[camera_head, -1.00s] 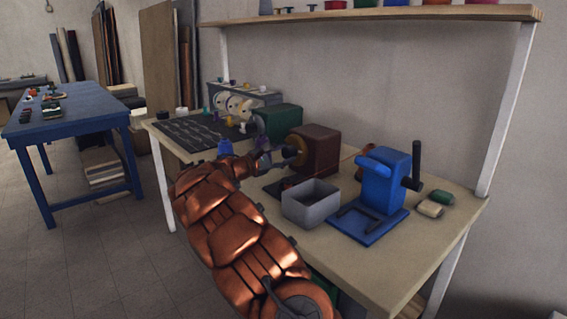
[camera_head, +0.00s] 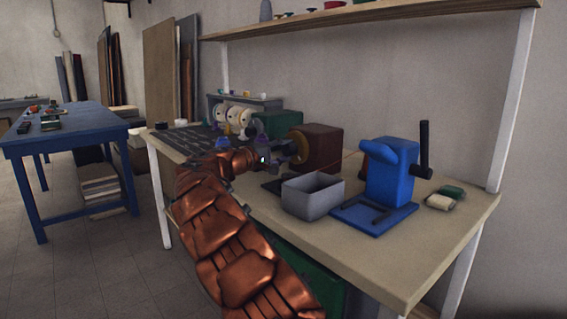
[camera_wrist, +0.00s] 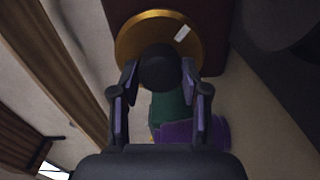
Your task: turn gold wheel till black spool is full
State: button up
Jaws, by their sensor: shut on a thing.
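The gold wheel (camera_head: 299,146) stands upright on the left face of a brown box (camera_head: 323,150). In the wrist view the wheel (camera_wrist: 136,40) has a pale mark near its right edge. My gripper (camera_wrist: 158,76) is shut on a round black knob (camera_wrist: 158,66) in front of the wheel's lower part. In the head view my gripper (camera_head: 264,163) is at the wheel's left, partly hidden by my copper arm. A thin orange thread runs from the brown box towards the blue machine (camera_head: 390,175). I cannot clearly make out the black spool or how full it is.
A grey open bin (camera_head: 312,197) stands in front of the brown box. A green box (camera_head: 280,124) and white reels (camera_head: 232,116) stand behind. The front right of the bench is clear.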

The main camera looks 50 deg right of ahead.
jog(key=m+b, duration=0.3)
jog(key=shift+f, duration=0.3)
jog(key=shift+r+m+b, duration=0.15)
jog(key=shift+m+b, duration=0.5)
jog(key=shift+m, duration=0.15)
jog(key=shift+r, duration=0.1)
jog(key=o, duration=1.1)
jog(key=shift+o, duration=0.2)
jog(key=a, duration=0.4)
jog(key=w+a, duration=0.1)
jog(key=a, duration=0.7)
jog(key=shift+w, duration=0.15)
